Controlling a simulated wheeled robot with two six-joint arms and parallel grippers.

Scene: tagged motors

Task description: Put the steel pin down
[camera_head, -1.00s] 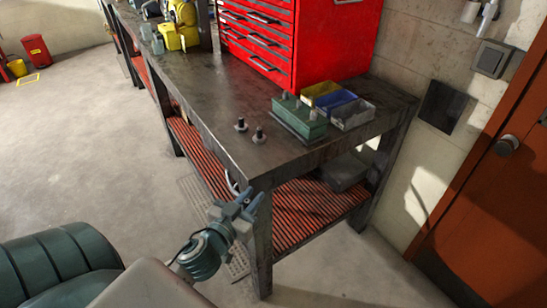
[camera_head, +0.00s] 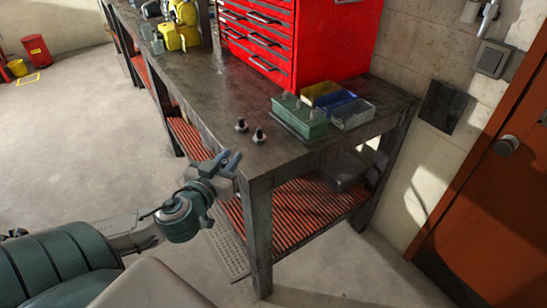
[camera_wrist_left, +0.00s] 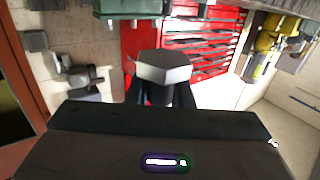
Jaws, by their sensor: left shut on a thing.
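My left gripper (camera_head: 230,161) is just off the bench's near left edge, at about the height of its top. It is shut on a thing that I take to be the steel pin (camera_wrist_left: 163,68). In the left wrist view this shows as a bright faceted steel head on a dark lower part, between the dark fingers. In the head view the held pin is too small to make out. Two small upright pieces with dark tops and pale bases, the left one (camera_head: 241,125) and the right one (camera_head: 258,136), stand on the workbench (camera_head: 205,100). My right gripper is not in view.
A green tray (camera_head: 300,119) with small upright pieces stands at the bench's right, beside a blue bin (camera_head: 336,101) and a grey bin (camera_head: 353,115). A red drawer chest (camera_head: 330,45) stands behind. The bench's near left top is clear around the two small pieces.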

